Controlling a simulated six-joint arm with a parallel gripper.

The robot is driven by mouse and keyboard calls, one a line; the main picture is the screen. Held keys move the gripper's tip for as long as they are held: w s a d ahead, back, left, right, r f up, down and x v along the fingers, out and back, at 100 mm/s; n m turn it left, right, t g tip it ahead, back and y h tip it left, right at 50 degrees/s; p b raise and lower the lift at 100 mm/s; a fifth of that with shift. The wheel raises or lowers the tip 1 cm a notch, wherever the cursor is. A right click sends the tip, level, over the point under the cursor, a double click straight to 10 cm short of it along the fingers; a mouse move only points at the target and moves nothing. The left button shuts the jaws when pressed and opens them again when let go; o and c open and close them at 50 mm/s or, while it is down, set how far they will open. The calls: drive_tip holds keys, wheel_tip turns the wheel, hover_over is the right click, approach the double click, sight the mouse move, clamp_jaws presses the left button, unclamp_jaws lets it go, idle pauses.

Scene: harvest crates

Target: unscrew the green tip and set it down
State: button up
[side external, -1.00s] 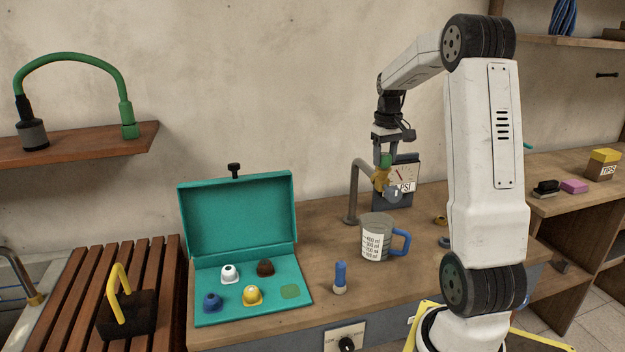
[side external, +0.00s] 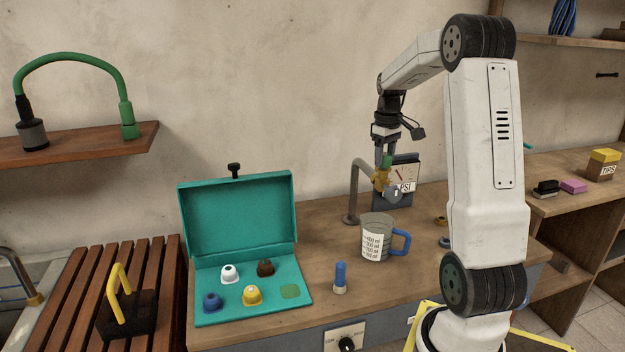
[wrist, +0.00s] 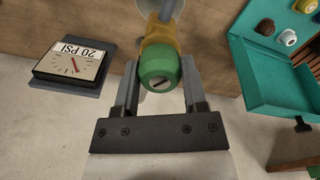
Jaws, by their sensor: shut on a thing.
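The green tip (wrist: 160,72) sits on the end of a brass-coloured nozzle (wrist: 161,42) on a grey pipe. It also shows in the side view (side external: 386,160), at the top of the nozzle. My gripper (wrist: 160,75) is shut on the green tip, one finger on each side of it. In the side view my gripper (side external: 385,155) points down over the nozzle. The tip appears seated on the nozzle; I cannot tell how far it is threaded. The teal case (side external: 235,215) stands open, with white, brown, blue and yellow tips and one bare green spot (side external: 290,291).
A measuring cup (side external: 374,240) with a blue handle stands below the nozzle. A pressure gauge (side external: 405,172) stands just behind. A blue-handled tool (side external: 340,275) stands upright between case and cup. Bare bench lies around it.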

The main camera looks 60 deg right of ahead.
sight(385, 154)
drive_tip(key=shift+n, duration=0.4)
drive_tip(key=shift+n, duration=0.3)
drive_tip(key=shift+r, duration=0.2)
drive_tip(key=shift+r, duration=0.35)
drive_tip(key=shift+r, duration=0.35)
drive_tip(key=shift+r, duration=1.35)
